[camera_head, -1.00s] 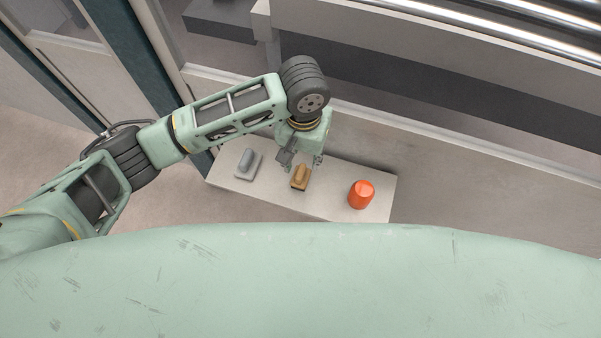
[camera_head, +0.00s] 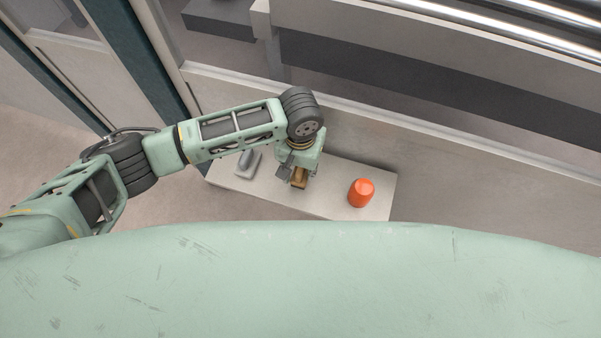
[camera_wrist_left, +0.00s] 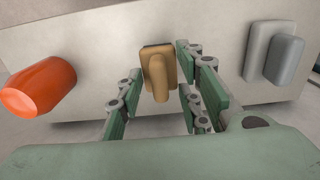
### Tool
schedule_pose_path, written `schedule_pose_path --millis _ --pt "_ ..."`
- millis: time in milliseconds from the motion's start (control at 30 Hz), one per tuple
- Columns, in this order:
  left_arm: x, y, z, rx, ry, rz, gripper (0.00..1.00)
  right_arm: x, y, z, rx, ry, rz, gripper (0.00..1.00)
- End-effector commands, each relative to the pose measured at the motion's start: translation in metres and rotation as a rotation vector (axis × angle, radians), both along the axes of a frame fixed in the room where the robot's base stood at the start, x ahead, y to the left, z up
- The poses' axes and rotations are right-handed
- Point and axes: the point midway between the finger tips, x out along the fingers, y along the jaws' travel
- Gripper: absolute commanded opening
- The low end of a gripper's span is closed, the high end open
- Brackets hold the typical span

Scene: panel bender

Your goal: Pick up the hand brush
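The hand brush (camera_head: 299,183) is tan and lies on a pale board, partly hidden under my left gripper in the head view. In the left wrist view the brush (camera_wrist_left: 158,72) shows its flat tan back and raised grip between my fingers. My left gripper (camera_head: 298,180) is directly over the brush. In the left wrist view the gripper (camera_wrist_left: 158,110) is open, with green-padded fingers on either side of the brush and visible gaps to it. My right gripper is not in view.
The pale board (camera_head: 330,200) also carries a grey block with a raised grip (camera_head: 247,163) on the left and an orange cup-like object (camera_head: 361,193) on the right. A machine with a long beam (camera_head: 430,65) stands behind.

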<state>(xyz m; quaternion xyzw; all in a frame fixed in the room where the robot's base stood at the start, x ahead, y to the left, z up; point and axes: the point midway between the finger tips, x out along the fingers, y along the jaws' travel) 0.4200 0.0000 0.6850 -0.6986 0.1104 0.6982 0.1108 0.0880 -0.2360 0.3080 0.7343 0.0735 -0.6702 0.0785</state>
Motion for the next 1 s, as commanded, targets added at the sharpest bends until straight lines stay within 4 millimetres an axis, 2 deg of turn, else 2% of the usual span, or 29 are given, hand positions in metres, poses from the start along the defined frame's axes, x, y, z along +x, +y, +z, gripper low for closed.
schedule_pose_path --millis 67,333,767,867,1000 --pt "0.000 0.000 0.000 0.000 0.000 0.000 0.24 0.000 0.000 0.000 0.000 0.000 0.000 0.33" --pt "0.000 0.000 0.000 -0.001 0.000 0.000 0.00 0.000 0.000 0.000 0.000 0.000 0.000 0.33" --pt "0.000 -0.001 0.002 -0.001 -0.001 0.000 0.00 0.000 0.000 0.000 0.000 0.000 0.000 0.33" --pt "0.000 -0.001 0.007 -0.002 0.000 0.000 0.00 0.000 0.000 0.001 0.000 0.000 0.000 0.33" --pt "0.000 -0.001 0.025 -0.003 -0.001 -0.001 0.00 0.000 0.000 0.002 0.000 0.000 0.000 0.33"
